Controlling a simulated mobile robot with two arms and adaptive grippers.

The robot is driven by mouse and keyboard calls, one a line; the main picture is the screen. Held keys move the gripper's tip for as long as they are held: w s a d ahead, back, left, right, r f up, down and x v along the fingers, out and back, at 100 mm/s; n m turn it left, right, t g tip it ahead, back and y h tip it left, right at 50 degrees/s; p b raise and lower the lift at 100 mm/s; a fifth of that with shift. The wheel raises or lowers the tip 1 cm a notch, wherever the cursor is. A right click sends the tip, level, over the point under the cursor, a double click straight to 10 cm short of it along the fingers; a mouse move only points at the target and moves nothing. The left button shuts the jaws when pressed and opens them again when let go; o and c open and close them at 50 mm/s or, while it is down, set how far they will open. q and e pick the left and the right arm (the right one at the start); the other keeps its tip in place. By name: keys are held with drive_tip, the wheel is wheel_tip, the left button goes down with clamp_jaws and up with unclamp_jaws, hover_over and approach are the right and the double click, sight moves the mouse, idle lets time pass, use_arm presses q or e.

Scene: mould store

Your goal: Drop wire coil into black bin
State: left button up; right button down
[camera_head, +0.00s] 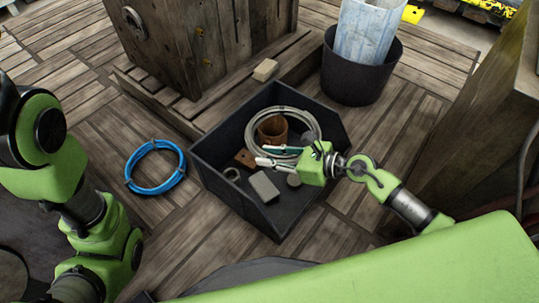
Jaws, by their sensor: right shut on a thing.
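A grey wire coil (250,132) is in the dark open box (210,172), around a rusty brown cylinder (272,130). My right gripper (263,154) reaches in from the right and is shut on the near side of the coil. Its fingers point left. Whether the coil is clear of the box floor is hard to tell. A round black bin (350,82) stands behind the box to the right, with a translucent bluish sheet or container (366,30) in it. My left arm shows at the left edge, but its gripper is out of view.
The box also holds a grey block (263,187), a small ring (232,175) and a brown piece (245,158). A blue coil (155,186) lies on the wooden floor at left. A wooden crate (190,40) and a small tan block (265,69) are behind.

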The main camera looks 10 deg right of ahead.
drive_tip(key=c, duration=1.7)
unclamp_jaws()
drive_tip(key=shift+r, duration=0.1)
drive_tip(key=v, duration=0.7)
drive_tip(key=shift+s+d, duration=0.2)
